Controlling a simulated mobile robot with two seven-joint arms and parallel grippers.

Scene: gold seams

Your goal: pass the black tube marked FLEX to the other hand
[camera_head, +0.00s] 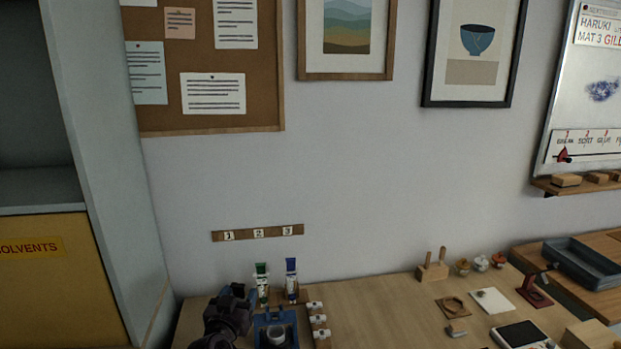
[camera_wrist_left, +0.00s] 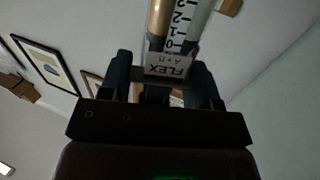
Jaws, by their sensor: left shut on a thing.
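In the left wrist view my left gripper (camera_wrist_left: 160,75) is shut on the tube marked FLEX (camera_wrist_left: 168,66). The label reads upside down there. The tube shows a gold side and a grey side with numbers, and points up and away from the fingers; its far end is cut off by the frame. In the head view I cannot make out the held tube against the dark gripper. My right gripper is in neither view.
A green-labelled tube (camera_head: 261,284) and a blue-labelled tube (camera_head: 291,280) stand close to my left gripper. A blue tray with a cup (camera_head: 276,335) and several white-topped jars (camera_head: 318,322) are in front.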

